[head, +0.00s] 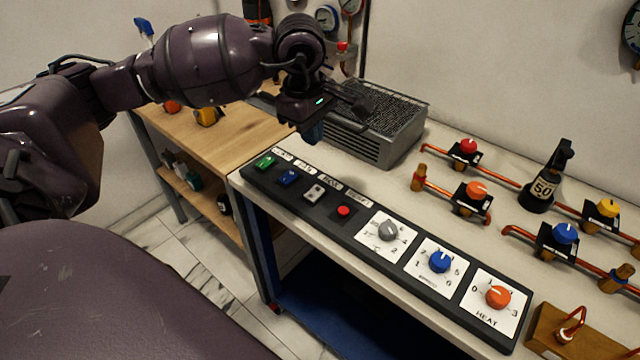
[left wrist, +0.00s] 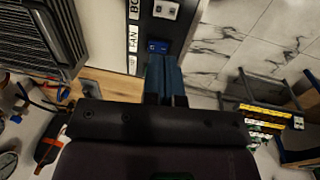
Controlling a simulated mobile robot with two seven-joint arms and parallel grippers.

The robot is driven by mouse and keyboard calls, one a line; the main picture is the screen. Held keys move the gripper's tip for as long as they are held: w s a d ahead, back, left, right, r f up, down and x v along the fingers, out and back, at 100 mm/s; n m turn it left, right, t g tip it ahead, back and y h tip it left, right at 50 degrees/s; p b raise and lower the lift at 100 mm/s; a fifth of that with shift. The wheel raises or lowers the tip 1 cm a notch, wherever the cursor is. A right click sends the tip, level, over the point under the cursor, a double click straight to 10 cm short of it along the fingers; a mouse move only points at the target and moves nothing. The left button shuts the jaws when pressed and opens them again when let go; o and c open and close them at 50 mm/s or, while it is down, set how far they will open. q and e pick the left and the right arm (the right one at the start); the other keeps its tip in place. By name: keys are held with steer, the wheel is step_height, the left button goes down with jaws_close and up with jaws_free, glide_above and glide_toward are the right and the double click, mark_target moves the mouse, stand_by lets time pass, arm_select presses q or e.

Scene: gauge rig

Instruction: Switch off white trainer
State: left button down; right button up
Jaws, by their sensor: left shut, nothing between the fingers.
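The white trainer is a small white switch (head: 314,193) on the black control panel (head: 265,186), between the blue switch (head: 288,178) and a red button (head: 344,211). In the left wrist view the white switch (left wrist: 165,9) is at the top edge, beside a label starting "BO". I cannot tell which way it is tilted. My left gripper (head: 313,131) is shut and empty, above and behind the left part of the panel. In the left wrist view its fingertips (left wrist: 163,64) show just below the blue switch (left wrist: 158,46), covering part of the panel. My right gripper is not in view.
A green switch (head: 265,162) sits at the panel's left end. Grey, blue and orange knobs (head: 498,297) fill its right part. A grey vented box (head: 376,125) stands behind the panel, close to my left gripper. Copper pipes with valves (head: 474,193) lie on the right.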

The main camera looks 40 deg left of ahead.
arm_select(q)
steer(key=shift+f, duration=0.1)
glide_toward(319, 190)
steer(key=f, duration=0.2)
steer(key=f+b, duration=0.1)
steer(key=f, duration=0.2)
steer(key=w+f, duration=0.1)
steer(key=f, duration=0.1)
steer(key=shift+f, duration=0.2)
stand_by(0.4)
